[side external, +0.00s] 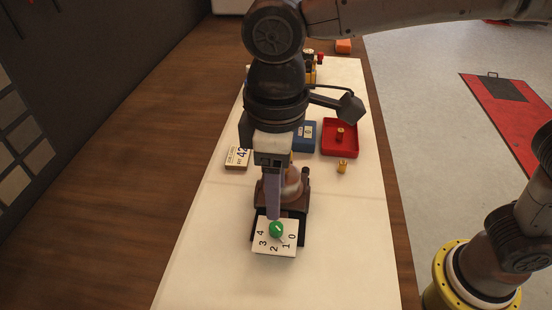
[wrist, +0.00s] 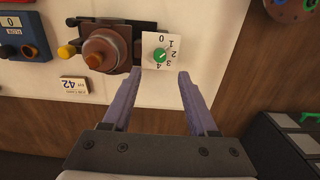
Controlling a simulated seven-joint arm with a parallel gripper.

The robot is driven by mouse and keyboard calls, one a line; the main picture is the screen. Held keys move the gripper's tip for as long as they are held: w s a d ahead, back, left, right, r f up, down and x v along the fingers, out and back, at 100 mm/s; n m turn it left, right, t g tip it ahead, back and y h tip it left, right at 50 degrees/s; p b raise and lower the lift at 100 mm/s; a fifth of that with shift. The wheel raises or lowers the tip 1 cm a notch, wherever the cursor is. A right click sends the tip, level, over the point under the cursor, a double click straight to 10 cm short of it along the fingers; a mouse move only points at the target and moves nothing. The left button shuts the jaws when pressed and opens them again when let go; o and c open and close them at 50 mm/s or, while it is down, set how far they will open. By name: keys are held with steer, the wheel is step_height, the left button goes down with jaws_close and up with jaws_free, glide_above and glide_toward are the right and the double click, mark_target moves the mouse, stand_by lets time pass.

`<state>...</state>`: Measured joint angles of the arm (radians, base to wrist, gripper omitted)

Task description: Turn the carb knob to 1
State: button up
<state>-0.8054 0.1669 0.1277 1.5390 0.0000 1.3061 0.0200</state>
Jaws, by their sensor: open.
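The green carb knob (side external: 276,229) sits on a white square dial plate (side external: 262,251) numbered 0 to 4. In the wrist view the knob (wrist: 160,55) has a short white pointer mark, but I cannot tell exactly which number it points to. The plate (wrist: 149,38) is beside a brown-copper carburettor body (wrist: 105,50) on a dark base. My gripper (wrist: 158,78) is open and empty, its two purple-grey fingers apart, with the knob ahead of the gap between them. In the side view my gripper (side external: 273,215) is just above the knob; contact is not visible.
A small "42" card block (wrist: 75,85) lies near the carburettor. A blue box (side external: 304,137), a red tray (side external: 353,150) and a small yellow piece (side external: 342,167) are farther back on the white mat (side external: 350,230). The mat's front is clear.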

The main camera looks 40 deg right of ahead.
steer(key=shift+r, duration=2.65)
steer(key=s+d+r+m+t, duration=0.1)
steer(key=d+r+m, duration=0.2)
steer(key=d, duration=0.7)
steer(key=s+d+r+m+t, duration=0.1)
steer(key=d+r+m, duration=0.1)
steer(key=d, duration=0.8)
steer(key=s+d+f+m+t, duration=0.3)
steer(key=s+d+f, duration=0.5)
steer(key=f, duration=0.3)
steer(key=shift+s+d+f+m+t, duration=0.3)
steer(key=shift+s+d+m, duration=0.15)
steer(key=shift+s, duration=0.3)
